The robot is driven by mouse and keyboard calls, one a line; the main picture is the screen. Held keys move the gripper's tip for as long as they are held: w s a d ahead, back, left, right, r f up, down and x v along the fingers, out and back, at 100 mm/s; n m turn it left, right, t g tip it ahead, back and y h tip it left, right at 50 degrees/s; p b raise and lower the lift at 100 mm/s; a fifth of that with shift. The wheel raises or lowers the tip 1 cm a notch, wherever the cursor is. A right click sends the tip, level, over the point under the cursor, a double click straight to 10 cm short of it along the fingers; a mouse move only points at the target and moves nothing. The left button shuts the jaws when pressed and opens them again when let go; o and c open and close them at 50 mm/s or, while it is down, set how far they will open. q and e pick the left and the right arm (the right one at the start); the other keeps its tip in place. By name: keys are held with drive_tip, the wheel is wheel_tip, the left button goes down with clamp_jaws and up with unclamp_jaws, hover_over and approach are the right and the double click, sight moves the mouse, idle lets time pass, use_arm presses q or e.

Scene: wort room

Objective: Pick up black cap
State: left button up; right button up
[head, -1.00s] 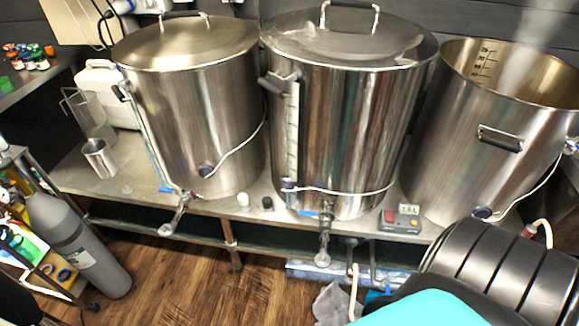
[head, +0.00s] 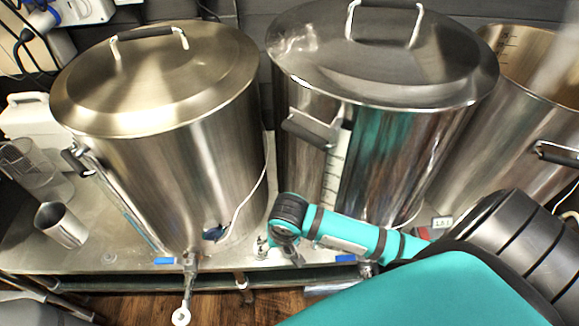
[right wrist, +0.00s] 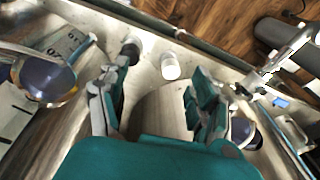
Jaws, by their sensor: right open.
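The black cap (right wrist: 131,48) stands on the metal shelf in the right wrist view, just beyond the left finger of my right gripper (right wrist: 158,74). A white cap (right wrist: 170,66) stands to its right, ahead of the gap between the fingers. My right gripper is open, with nothing between its fingers. In the head view my right gripper (head: 280,245) points down at the shelf between two kettles. There the black cap cannot be made out behind it. My left gripper is not in view.
A steel kettle (head: 165,120) stands left of my right gripper and another (head: 380,100) stands close behind and right. A tap (head: 190,275) juts over the shelf's front edge. A metal cup (head: 60,225) stands far left on the shelf (head: 110,262).

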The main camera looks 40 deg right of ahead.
drive_tip(key=w+d+r+m+h, duration=0.1)
drive_tip(key=d+r+m, duration=0.2)
drive_tip(key=d, duration=0.1)
hover_over(289, 248)
drive_tip(key=shift+m+g+h, duration=0.3)
drive_tip(key=shift+g, duration=0.1)
drive_tip(key=f, duration=0.5)
drive_tip(key=shift+s+b, duration=0.3)
drive_tip(key=f, duration=0.4)
drive_tip(key=w+f, duration=0.1)
drive_tip(key=f, duration=0.1)
drive_tip(key=shift+d+f+b, duration=0.1)
drive_tip(key=shift+d+b, duration=0.15)
drive_tip(key=shift+b, duration=0.1)
drive_tip(key=shift+f, duration=0.85)
drive_tip(key=f, duration=0.4)
drive_tip(key=shift+w+d+f+b, duration=0.1)
drive_tip(key=shift+w+f+b, duration=0.05)
drive_tip(key=shift+w+b, duration=0.2)
use_arm(q)
drive_tip(key=shift+w+a+f, duration=0.1)
drive_tip(key=shift+a+f, duration=0.1)
drive_tip(key=shift+f, duration=0.8)
use_arm(e)
drive_tip(key=shift+s, duration=0.1)
drive_tip(key=c, duration=1.3)
